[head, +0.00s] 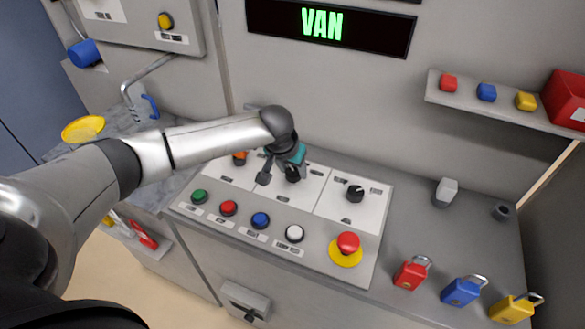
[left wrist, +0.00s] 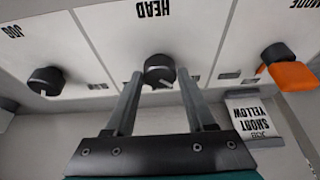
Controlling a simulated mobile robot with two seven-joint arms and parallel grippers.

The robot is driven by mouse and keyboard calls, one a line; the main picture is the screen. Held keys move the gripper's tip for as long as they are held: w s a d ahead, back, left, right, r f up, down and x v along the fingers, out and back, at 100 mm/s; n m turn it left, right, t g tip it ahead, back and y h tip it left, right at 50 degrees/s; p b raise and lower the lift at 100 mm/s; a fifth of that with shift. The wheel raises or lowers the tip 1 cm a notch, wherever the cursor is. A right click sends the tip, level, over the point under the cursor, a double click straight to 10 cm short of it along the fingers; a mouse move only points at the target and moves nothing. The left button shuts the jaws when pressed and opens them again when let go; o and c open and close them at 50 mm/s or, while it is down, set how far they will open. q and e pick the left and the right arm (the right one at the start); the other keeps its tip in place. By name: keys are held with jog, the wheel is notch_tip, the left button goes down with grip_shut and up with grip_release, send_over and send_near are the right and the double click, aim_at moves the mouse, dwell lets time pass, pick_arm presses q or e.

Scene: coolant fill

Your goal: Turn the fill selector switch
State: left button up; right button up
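A black selector knob on the white plate marked HEAD (left wrist: 158,68) sits in the middle of the left wrist view, which shows the panel upside down. No label reading "fill" is legible. My left gripper (left wrist: 159,75) is open, with one finger on each side of this knob; I cannot tell whether they touch it. In the head view my left gripper (head: 278,176) is low over the middle plate and partly hides that knob. The JOG knob (head: 355,193) also shows in the head view. My right gripper is not in view.
Green (head: 199,196), red, blue and white buttons line the panel's front, with a red emergency button (head: 348,243) at right. Padlocks (head: 411,273) lie on the right counter. A display (head: 322,25) above reads VAN. A SHORT YELLOW card (left wrist: 252,119) lies near the MODE knob.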

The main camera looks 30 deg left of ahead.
pick_arm(q)
grip_shut()
jog(key=shift+r+m+h+p, duration=0.1)
jog(key=shift+m+h+p, duration=0.2)
jog(key=shift+m+p, duration=0.6)
jog(key=shift+a+m+h+p, duration=0.1)
jog(key=shift+m+h+p, duration=0.2)
jog(key=shift+m+p, duration=0.3)
jog(key=shift+m+g+h, duration=0.3)
jog(key=shift+m+h, duration=0.1)
jog(key=shift+m, duration=0.8)
jog(key=shift+a+m+g+h+b, duration=0.1)
jog(key=shift+m+g+h+b, duration=0.35)
jog(key=shift+m, duration=1.15)
jog(key=shift+o, duration=2.3)
grip_release()
